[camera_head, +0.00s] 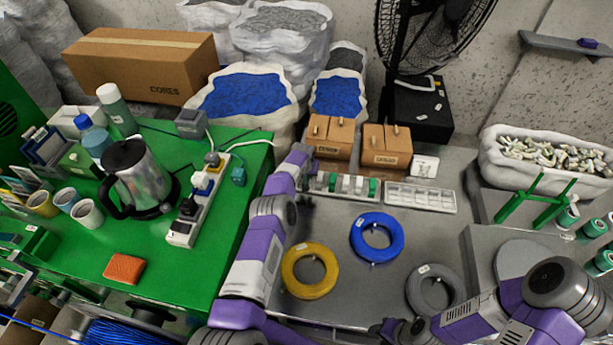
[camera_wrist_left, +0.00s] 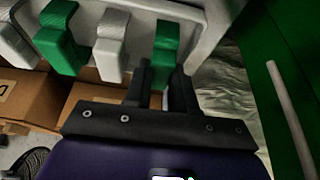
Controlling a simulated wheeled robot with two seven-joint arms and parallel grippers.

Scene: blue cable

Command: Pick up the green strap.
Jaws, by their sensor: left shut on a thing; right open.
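My left gripper (camera_wrist_left: 162,74) is shut on a green strap (camera_wrist_left: 166,42) at the end of a pale rack (camera_wrist_left: 204,28), with one dark finger on each side of the strap. The strap still appears to be at the rack. A white strap (camera_wrist_left: 111,45) and another green strap (camera_wrist_left: 59,35) hang beside it. In the head view the strap rack (camera_head: 345,187) stands at the back of the grey table, and my left arm reaches to its left end. My right gripper (camera_head: 392,328) is open and low at the front of that table, well away from the rack.
A yellow coil (camera_head: 289,283), a blue coil (camera_head: 355,240) and a grey coil (camera_head: 418,300) lie on the grey table. Brown boxes (camera_head: 385,156) stand behind the rack, and a white compartment tray (camera_head: 420,198) is beside it. The green table (camera_head: 200,265) holds a kettle (camera_head: 148,185) and power strip (camera_head: 206,212).

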